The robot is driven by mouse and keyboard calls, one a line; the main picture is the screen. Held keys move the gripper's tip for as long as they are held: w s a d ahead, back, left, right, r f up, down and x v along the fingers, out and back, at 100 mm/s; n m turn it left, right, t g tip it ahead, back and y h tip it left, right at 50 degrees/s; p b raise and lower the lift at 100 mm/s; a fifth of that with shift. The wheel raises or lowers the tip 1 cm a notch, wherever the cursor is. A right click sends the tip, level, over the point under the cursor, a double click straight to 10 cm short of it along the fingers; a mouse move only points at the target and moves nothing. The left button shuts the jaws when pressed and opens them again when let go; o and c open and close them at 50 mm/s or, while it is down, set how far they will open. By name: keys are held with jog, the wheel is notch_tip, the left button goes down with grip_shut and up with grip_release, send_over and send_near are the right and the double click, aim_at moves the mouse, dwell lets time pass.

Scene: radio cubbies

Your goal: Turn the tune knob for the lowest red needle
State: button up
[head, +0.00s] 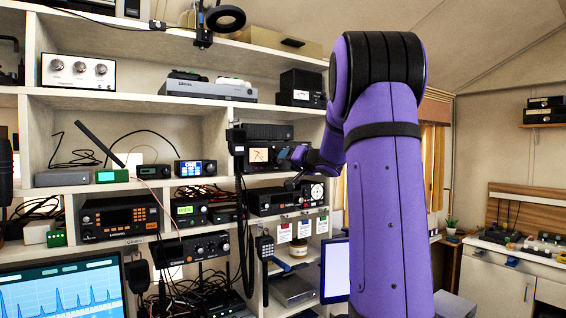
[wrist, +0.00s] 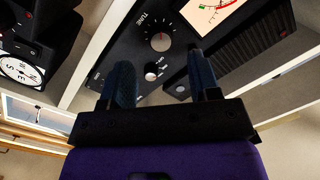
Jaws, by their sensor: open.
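The tune knob (wrist: 161,39) is a round dark knob with a pale ring, beside the word TUNE on a black radio panel. The lit cream meter (wrist: 208,14) beside it is cut by the top edge of the wrist view; red shows on it, but I cannot make out the needle clearly. In the head view the meter face (head: 259,155) is small. My gripper (wrist: 158,62) is open and empty, its two dark fingers pointing toward the panel. The tune knob shows just past the fingertips, near the middle of the gap, with no visible contact.
A round white dial (wrist: 22,69) is at the left of the wrist view. A radio (head: 277,199) stands on the shelf below, and a handset (head: 265,252) hangs lower down.

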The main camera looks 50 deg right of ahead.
jog(key=s, duration=0.5)
jog(key=shift+s+a+r, duration=0.1)
jog(key=shift+s+a, duration=0.3)
dwell(0.4)
jog(key=w+d+m, duration=0.1)
jog(key=w+m, duration=0.9)
jog(key=m, duration=0.8)
jog(key=shift+w+d, duration=0.15)
jog(key=c, duration=0.9)
jog(key=shift+f, duration=0.2)
jog(key=shift+c, duration=0.2)
